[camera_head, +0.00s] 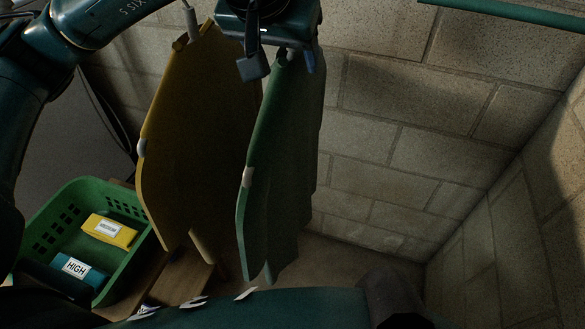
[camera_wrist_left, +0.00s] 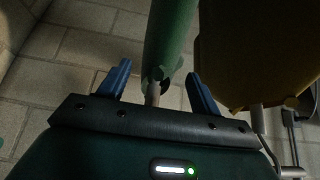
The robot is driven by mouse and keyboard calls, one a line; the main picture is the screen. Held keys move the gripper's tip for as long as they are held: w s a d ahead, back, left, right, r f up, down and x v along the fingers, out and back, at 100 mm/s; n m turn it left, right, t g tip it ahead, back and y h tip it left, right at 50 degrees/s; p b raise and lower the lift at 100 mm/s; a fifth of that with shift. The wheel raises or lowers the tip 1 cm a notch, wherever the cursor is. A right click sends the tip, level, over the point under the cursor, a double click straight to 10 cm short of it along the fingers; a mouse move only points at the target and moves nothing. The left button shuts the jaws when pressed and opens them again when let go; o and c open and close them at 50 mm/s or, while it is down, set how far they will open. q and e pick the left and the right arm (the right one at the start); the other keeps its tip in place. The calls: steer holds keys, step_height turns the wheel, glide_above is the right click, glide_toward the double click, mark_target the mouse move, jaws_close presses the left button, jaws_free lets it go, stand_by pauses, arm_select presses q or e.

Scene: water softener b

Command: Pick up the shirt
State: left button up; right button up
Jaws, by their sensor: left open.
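A green shirt (camera_head: 262,165) hangs against the block wall in the head view. A yellow shirt (camera_head: 195,130) hangs just left of it. My left gripper (camera_head: 281,62) is at the top of the green shirt. In the left wrist view the gripper (camera_wrist_left: 158,72) is open, with one blue finger on each side of the green shirt's (camera_wrist_left: 167,40) narrow top and a thin pale stem. Both fingers look apart from the cloth. The yellow shirt (camera_wrist_left: 255,50) is beyond the right finger there. My right gripper is not in view.
A green basket (camera_head: 125,272) at the lower left holds a yellow pack (camera_head: 109,230) and a teal pack marked HIGH (camera_head: 77,268). A green rail (camera_head: 515,12) runs along the top right. Block walls meet at a corner on the right; the space before them looks clear.

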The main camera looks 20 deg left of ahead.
arm_select(q)
steer(key=p+x, duration=0.1)
steer(key=x, duration=0.3)
steer(key=shift+d, duration=0.1)
steer(key=shift+c, duration=0.4)
jaws_close()
